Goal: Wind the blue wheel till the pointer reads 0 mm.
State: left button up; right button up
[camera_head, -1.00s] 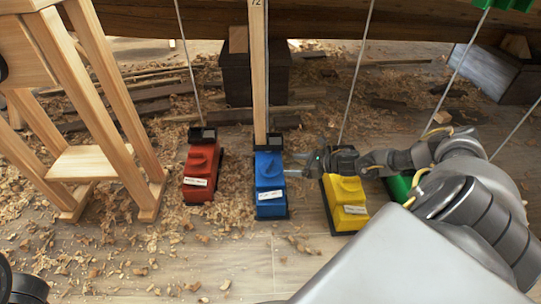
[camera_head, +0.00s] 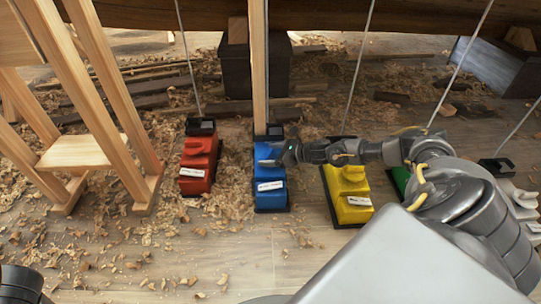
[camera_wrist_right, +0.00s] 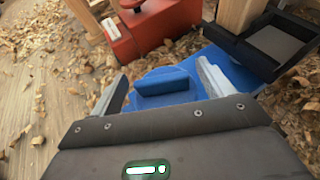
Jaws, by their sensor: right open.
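The blue unit (camera_head: 269,190) stands on the floor in the head view, with a white label on its front. Its blue wheel (camera_wrist_right: 150,77) shows in the right wrist view as a disc with a raised bar (camera_wrist_right: 166,88) across it. My right gripper (camera_head: 280,158) is at the top of the blue unit. In the wrist view its open fingers (camera_wrist_right: 164,86) stand on either side of the bar, with gaps visible. A pale wooden post (camera_head: 259,70) rises behind the blue unit. I cannot make out a pointer or a reading.
A red unit (camera_head: 198,165) stands left of the blue one and a yellow unit (camera_head: 347,200) right of it. A green unit (camera_head: 400,180) is partly behind my arm. A wooden trestle (camera_head: 80,152) stands at left. Thin rods rise towards the hull (camera_head: 330,15). Shavings litter the floor.

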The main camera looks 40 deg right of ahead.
jog(key=shift+w+a, duration=0.1)
jog(key=shift+w, duration=0.15)
